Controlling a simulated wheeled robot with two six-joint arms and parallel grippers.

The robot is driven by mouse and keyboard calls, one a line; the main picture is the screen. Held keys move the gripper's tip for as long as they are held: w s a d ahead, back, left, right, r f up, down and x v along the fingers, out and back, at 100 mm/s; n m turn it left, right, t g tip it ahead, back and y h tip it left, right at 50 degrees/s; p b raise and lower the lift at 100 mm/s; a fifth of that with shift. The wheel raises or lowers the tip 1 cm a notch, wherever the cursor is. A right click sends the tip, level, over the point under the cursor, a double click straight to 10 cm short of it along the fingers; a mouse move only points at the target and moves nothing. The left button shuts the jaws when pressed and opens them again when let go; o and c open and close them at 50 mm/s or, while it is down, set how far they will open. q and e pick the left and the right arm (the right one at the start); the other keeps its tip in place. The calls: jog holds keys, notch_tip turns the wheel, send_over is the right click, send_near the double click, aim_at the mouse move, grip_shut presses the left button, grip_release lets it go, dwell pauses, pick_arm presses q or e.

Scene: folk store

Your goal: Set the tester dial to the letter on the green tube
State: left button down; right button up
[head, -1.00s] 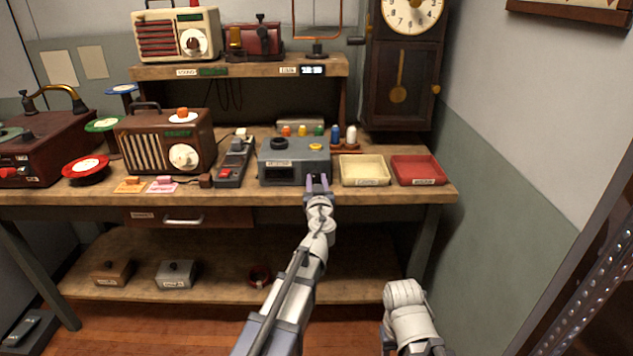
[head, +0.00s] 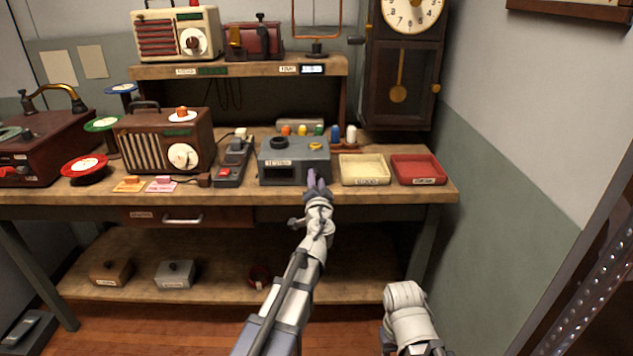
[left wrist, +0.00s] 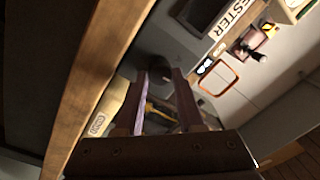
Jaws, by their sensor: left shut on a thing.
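The tester is a grey box (head: 310,163) on the bench, with a name label, a black knob (head: 279,143) and a yellow piece (head: 316,146) on top. The label (left wrist: 235,16) also shows in the left wrist view. My left gripper (head: 317,173) is at the right part of the tester's front, shut on what seems to be its dial. The fingers hide this dial in the head view. In the left wrist view, something yellow shows between the fingers. A green tube (head: 319,130) stands behind the tester, its letter unreadable. My right gripper is out of view.
A cream tray (head: 364,181) and a red tray (head: 418,180) lie right of the tester. A dark device with a red button (head: 229,172) and a brown radio (head: 150,151) stand left. More tubes stand behind. The bench's front edge runs below the gripper.

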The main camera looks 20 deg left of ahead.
pick_arm(q)
jog(key=m, duration=1.3)
jog(key=shift+f+m+h, duration=0.1)
jog(key=shift+m+h, duration=0.2)
dwell(0.3)
jog(key=c, duration=0.5)
grip_release()
jog(key=shift+s, duration=0.15)
jog(key=v, duration=0.7)
jog(key=shift+s+f, duration=0.1)
jog(key=shift+s, duration=0.2)
